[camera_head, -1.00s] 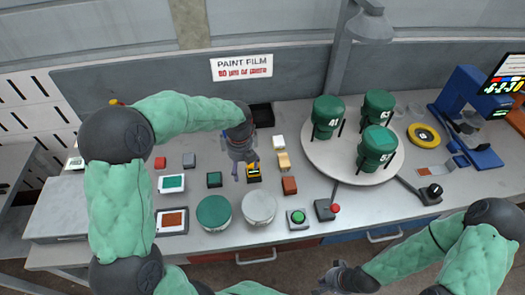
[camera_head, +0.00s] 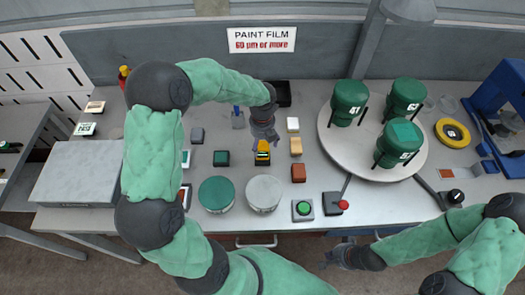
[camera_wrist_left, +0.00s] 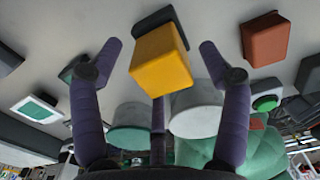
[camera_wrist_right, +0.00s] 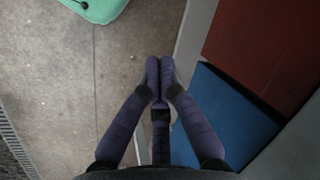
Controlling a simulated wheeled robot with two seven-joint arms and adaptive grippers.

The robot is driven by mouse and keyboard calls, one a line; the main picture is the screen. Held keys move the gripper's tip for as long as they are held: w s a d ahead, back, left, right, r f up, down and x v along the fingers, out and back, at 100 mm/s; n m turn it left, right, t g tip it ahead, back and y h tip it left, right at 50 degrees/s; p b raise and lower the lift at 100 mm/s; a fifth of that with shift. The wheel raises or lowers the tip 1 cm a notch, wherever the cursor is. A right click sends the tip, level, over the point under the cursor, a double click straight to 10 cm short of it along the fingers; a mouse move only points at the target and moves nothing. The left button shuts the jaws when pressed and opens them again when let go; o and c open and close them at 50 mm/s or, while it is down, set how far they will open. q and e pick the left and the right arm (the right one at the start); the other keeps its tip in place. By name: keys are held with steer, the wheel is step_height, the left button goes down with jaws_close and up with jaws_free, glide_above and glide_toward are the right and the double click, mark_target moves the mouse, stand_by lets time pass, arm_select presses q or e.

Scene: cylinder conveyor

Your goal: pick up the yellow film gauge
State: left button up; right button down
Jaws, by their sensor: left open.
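The yellow film gauge (camera_head: 262,147) stands on a black base on the grey table, behind the two round cans. In the left wrist view the gauge (camera_wrist_left: 161,62) is a yellow block with a dark part behind it. My left gripper (camera_head: 264,135) is just behind the gauge in the head view. In the left wrist view its fingers (camera_wrist_left: 159,46) are spread on either side of the gauge, with gaps and no visible contact. My right gripper (camera_head: 337,256) is off the table's front edge, its fingers (camera_wrist_right: 159,62) together and empty.
A green-lidded can (camera_head: 216,194) and a white-lidded can (camera_head: 264,193) stand in front. A dark green block (camera_head: 221,158), tan block (camera_head: 296,146) and red-brown block (camera_head: 299,173) flank the gauge. A round platter (camera_head: 335,139) with green pots is at right.

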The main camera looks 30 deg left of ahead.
mark_target(262, 144)
arm_select(q)
step_height(262, 144, down, 4)
steer(key=shift+f+b, duration=0.2)
steer(key=shift+b, duration=0.3)
steer(key=c, duration=1.2)
steer(key=shift+c, duration=0.2)
steer(key=shift+r, duration=0.15)
steer(key=shift+r, duration=0.5)
step_height(262, 144, up, 2)
steer(key=shift+r+p, duration=0.1)
steer(key=shift+p, duration=0.4)
steer(key=s+d+r+p, duration=0.2)
steer(key=s+d+r, duration=0.4)
steer(key=d+r, duration=0.3)
steer(key=d, duration=0.3)
steer(key=shift+d+r+p, duration=0.3)
steer(key=shift+d+p, duration=0.05)
steer(key=shift+p, duration=0.05)
